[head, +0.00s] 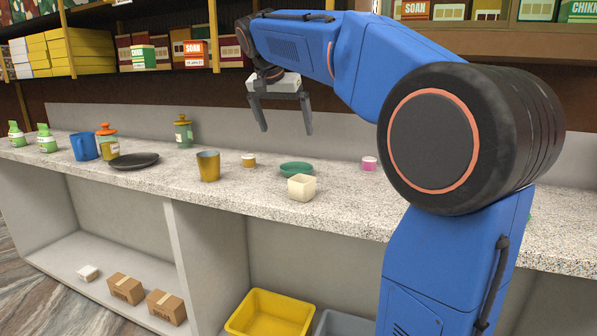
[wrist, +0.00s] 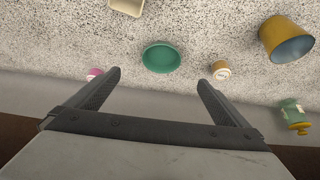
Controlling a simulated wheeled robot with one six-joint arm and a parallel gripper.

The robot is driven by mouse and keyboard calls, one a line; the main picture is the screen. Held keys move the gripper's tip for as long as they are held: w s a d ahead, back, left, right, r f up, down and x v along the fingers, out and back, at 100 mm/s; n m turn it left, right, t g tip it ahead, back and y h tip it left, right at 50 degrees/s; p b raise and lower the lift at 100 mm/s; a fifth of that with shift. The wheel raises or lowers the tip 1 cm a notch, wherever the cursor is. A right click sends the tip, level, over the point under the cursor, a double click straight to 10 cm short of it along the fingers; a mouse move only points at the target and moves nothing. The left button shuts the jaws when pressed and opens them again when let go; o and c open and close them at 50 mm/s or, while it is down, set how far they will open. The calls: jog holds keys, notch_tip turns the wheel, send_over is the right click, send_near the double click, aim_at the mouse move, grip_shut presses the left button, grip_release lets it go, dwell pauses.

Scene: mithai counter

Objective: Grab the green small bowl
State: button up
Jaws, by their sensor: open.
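The green small bowl (head: 297,169) stands upright on the speckled counter in the head view, just behind a cream square cup (head: 301,187). In the wrist view the green bowl (wrist: 161,57) lies ahead of the fingertips, roughly centred between them, and looks empty. My gripper (head: 287,131) is open and empty, hanging above the counter behind the bowl, with its fingers pointing down. In the wrist view my gripper (wrist: 160,78) shows both dark fingers spread wide, apart from the bowl.
Near the bowl are a small pink-labelled tub (head: 369,163), a small tub with a white lid (head: 248,160) and a yellow cup (head: 208,166). Further left are a black plate (head: 134,161), a blue mug (head: 84,146) and jars. A yellow crate (head: 270,314) sits below.

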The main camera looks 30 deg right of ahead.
send_near(295, 163)
jog(key=s, duration=0.1)
jog(key=s+f, duration=0.2)
jog(key=s, duration=0.1)
jog(key=shift+s+a+f, duration=0.1)
jog(key=shift+a+f, duration=0.15)
jog(key=shift+a, duration=0.15)
jog(key=shift+w+x, duration=0.15)
jog(key=shift+x, duration=1.15)
jog(key=shift+w+x, duration=0.1)
jog(key=shift+x, duration=1.25)
jog(key=shift+a+r, duration=0.1)
jog(key=c, duration=1)
